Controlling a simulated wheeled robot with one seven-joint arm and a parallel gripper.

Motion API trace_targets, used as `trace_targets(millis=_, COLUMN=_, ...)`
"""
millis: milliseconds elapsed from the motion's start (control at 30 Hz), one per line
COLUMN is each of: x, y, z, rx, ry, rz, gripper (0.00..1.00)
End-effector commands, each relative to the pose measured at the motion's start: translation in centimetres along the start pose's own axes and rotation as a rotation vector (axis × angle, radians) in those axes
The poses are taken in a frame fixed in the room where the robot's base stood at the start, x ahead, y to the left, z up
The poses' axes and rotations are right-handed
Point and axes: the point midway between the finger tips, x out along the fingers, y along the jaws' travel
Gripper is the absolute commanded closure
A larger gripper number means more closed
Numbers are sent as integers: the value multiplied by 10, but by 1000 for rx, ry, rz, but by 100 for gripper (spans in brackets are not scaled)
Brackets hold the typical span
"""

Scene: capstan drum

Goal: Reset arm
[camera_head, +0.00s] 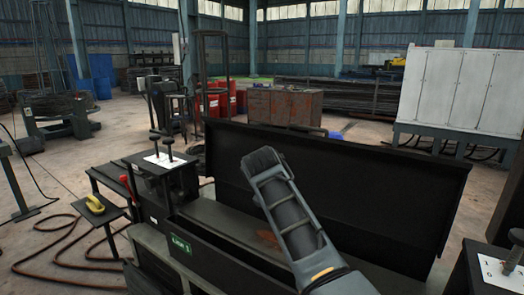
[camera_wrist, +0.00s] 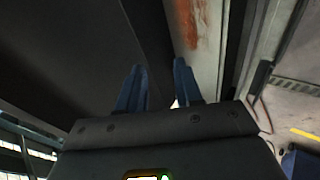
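My gripper shows in the wrist view (camera_wrist: 160,72). Its two blue fingers stand apart with nothing between them. In the head view my grey arm reaches up from the lower right over the black machine, and the gripper itself cannot be made out there. The machine (camera_head: 225,215) carries a green "Line 1" label (camera_head: 181,244) and has a tall black panel (camera_head: 390,205) behind my arm. A rusty patch (camera_wrist: 188,22) on a pale surface lies beyond the fingertips in the wrist view. No capstan drum can be clearly picked out.
A black stand with levers (camera_head: 160,160) rises left of the machine. A yellow object (camera_head: 95,204) rests on a small side table, with brown hose (camera_head: 50,262) on the floor. Another levered box (camera_head: 500,272) is at lower right. White cabinets (camera_head: 462,92) stand behind.

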Motion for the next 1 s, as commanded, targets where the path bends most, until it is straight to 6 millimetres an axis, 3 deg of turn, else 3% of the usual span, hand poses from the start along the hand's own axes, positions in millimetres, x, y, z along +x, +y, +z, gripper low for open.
trace_targets(millis=33, x=17, y=-24, z=16, rx=14, ry=16, rz=-9, gripper=65)
trace_targets(millis=200, x=53, y=-84, z=59, rx=83, ry=92, rz=-17, gripper=65)
trace_targets(millis=467, x=77, y=-172, z=134, rx=205, ry=199, rz=-28, gripper=65)
trace_targets(millis=733, x=67, y=-247, z=213, rx=341, ry=290, rz=-29, gripper=65)
trace_targets(millis=1000, x=21, y=-310, z=297, rx=497, ry=377, rz=-17, gripper=65)
